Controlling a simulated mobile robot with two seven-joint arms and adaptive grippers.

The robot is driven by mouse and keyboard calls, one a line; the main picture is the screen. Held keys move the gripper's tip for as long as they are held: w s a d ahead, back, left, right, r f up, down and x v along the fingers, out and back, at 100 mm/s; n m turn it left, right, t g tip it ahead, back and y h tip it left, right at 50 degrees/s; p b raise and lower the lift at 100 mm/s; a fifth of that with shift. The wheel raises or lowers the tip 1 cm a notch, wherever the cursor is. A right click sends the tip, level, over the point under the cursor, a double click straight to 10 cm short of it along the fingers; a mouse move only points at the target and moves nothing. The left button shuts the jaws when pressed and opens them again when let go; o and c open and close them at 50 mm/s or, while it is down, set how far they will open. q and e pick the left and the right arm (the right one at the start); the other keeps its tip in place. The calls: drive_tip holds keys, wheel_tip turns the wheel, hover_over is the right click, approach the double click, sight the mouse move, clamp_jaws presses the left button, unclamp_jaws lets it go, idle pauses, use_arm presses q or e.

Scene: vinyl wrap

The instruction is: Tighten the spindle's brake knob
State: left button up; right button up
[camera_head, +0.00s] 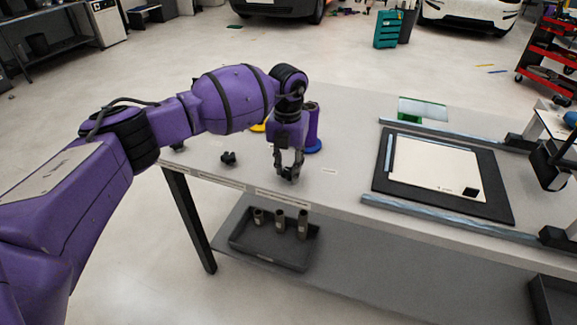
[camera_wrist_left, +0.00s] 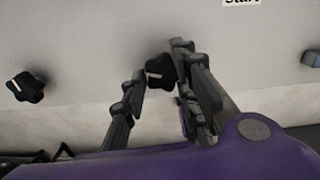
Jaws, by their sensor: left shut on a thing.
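My left gripper (camera_head: 289,173) points down at the front edge of the table, in front of a purple roll (camera_head: 312,122) standing on a blue base. In the left wrist view my gripper (camera_wrist_left: 160,66) has its two fingers on either side of a black knob (camera_wrist_left: 157,73) with a white mark, and is shut on it. The fingers hide part of this knob, and its mounting is not visible. A second black knob (camera_wrist_left: 27,87) with a white mark sits apart to the left; a knob (camera_head: 228,158) also shows in the head view. My right gripper is out of view.
On the table, a black mat (camera_head: 384,175) with a white panel (camera_head: 435,170) lies to the right between blue-grey rails. A yellow item (camera_head: 258,127) is behind my arm. A dark tray (camera_head: 272,258) with several cylinders is on the lower shelf.

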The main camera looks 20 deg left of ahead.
sight(289, 168)
use_arm(q)
drive_tip(key=m, duration=0.1)
drive_tip(key=a+m, duration=0.1)
drive_tip(key=m, duration=0.1)
drive_tip(key=shift+f+m, duration=0.1)
drive_tip(key=shift+m, duration=0.2)
drive_tip(key=m, duration=0.4)
drive_tip(key=shift+w+m+b, duration=0.2)
drive_tip(key=shift+m+b, duration=0.1)
drive_tip(key=m, duration=0.4)
drive_tip(key=shift+w+d+b, duration=0.1)
drive_tip(key=shift+d+b, duration=0.1)
drive_tip(key=shift+b, duration=0.1)
drive_tip(key=shift+w+d+r+m, duration=0.1)
drive_tip(key=shift+r+m, duration=0.1)
drive_tip(key=shift+m, duration=0.9)
drive_tip(key=shift+r, duration=0.1)
drive_tip(key=o, duration=1)
drive_tip(key=shift+w+d, duration=0.1)
drive_tip(key=shift+w, duration=0.05)
wheel_tip(289, 168, up, 12)
drive_tip(key=shift+f, duration=0.1)
